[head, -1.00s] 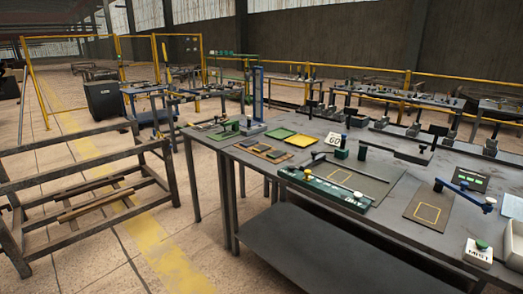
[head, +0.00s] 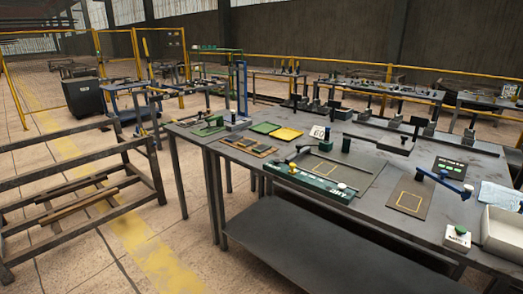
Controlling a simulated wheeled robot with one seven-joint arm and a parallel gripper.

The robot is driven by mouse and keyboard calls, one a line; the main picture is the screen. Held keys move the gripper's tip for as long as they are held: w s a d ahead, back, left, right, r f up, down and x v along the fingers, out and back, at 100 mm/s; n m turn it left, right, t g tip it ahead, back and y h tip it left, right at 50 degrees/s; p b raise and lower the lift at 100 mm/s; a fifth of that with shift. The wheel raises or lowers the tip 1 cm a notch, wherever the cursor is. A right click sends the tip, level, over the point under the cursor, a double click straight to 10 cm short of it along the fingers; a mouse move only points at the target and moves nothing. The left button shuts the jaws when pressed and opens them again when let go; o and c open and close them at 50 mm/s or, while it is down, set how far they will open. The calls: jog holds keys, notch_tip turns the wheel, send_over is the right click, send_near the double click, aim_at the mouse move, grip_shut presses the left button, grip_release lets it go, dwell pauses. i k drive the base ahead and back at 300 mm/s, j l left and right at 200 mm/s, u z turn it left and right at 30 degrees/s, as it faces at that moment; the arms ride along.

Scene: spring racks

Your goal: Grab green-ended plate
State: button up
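A long workbench (head: 300,212) holds small fixtures and flat plates. A flat green plate (head: 266,128) lies next to a yellow plate (head: 287,134) on its far left part. A long dark-green bar (head: 312,181) with white lettering and knobs lies along the near edge of a grey-brown board (head: 362,176). A smaller green piece (head: 208,131) lies farther left. I cannot tell which of these is the green-ended plate. My gripper is not in view.
A dark metal rack (head: 75,190) stands on the left, with a tiled aisle and yellow floor line (head: 130,235) between it and the bench. A white bin (head: 502,235) and a box with a green button (head: 457,237) sit at the bench's right.

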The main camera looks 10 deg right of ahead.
aim_at(259, 149)
jog(key=i+j+z, duration=0.1)
jog(key=i+j, duration=0.25)
jog(key=i+j+z, duration=0.1)
jog(key=i+j, duration=0.75)
jog(key=i+j+z, duration=0.15)
jog(key=i+j, duration=0.25)
jog(key=i+j+z, duration=0.1)
jog(key=i+j, duration=0.35)
jog(key=i+j+z, duration=0.1)
jog(key=i+j, duration=0.25)
jog(key=j, duration=0.2)
jog(key=i+j+z, duration=0.1)
jog(key=i+j, duration=0.25)
jog(key=j, duration=0.2)
